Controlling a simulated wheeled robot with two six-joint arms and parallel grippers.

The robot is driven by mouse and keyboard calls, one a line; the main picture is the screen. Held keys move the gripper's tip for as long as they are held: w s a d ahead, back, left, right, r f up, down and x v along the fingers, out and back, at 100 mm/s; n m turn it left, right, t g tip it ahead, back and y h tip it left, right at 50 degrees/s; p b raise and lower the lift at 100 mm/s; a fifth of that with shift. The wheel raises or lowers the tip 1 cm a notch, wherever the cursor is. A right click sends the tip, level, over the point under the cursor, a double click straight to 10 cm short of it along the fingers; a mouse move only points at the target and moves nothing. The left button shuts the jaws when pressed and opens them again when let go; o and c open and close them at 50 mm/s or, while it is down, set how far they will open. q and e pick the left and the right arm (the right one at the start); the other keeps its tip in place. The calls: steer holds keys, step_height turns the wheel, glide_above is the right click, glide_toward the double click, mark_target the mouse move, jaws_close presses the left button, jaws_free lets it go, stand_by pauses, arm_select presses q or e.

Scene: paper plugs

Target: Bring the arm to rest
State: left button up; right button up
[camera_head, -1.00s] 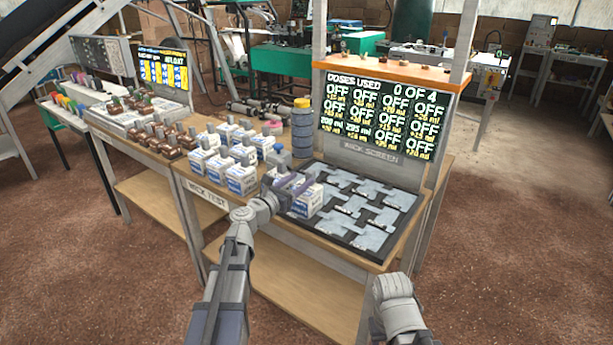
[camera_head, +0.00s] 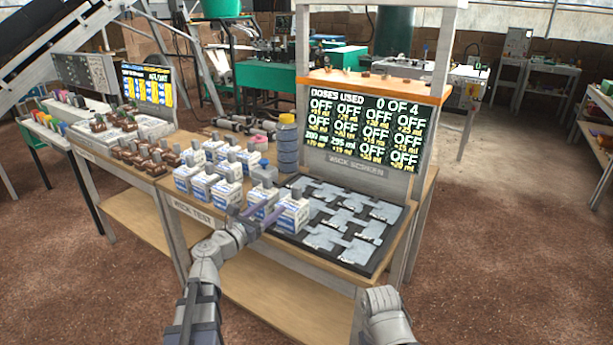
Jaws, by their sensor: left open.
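My left gripper (camera_head: 264,213) is at the front edge of the workbench. Its two purple fingers are spread apart with nothing clear between them. They overlap the fronts of two white-and-blue boxes, one (camera_head: 263,197) behind the left finger and one (camera_head: 293,212) at the right finger's tip. I cannot tell whether the fingers touch them. My left arm (camera_head: 205,290) reaches up from the bottom of the view. My right arm (camera_head: 385,312) shows only as a grey link at the bottom right; its gripper does not show.
The dark tray (camera_head: 362,267) with grey puzzle-like plates lies right of the boxes. The screen (camera_head: 362,130) rises at the back. Open floor lies in front.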

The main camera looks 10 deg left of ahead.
arm_select(q)
steer(key=s+d+f+m+g+h+p, duration=0.1)
steer(key=s+d+f+m+g+p, duration=0.2)
steer(key=d+m, duration=0.45)
steer(key=s+d+f+m+g+p, duration=0.1)
steer(key=s+d+f+m+g, duration=0.1)
steer(key=s+d+m+g, duration=0.45)
steer(key=s+d+f+m+g+h+p, duration=0.1)
steer(key=s+d+f+m+g+p, duration=0.15)
steer(key=d+m, duration=0.5)
steer(key=s+f+m+g+y+p, duration=0.2)
steer(key=s+m+g+y+p, duration=0.3)
steer(key=s+m+y, duration=0.4)
steer(key=s+m, duration=0.4)
steer(key=m, duration=0.1)
steer(key=shift+a+f+y, duration=0.3)
steer(key=shift+f, duration=0.05)
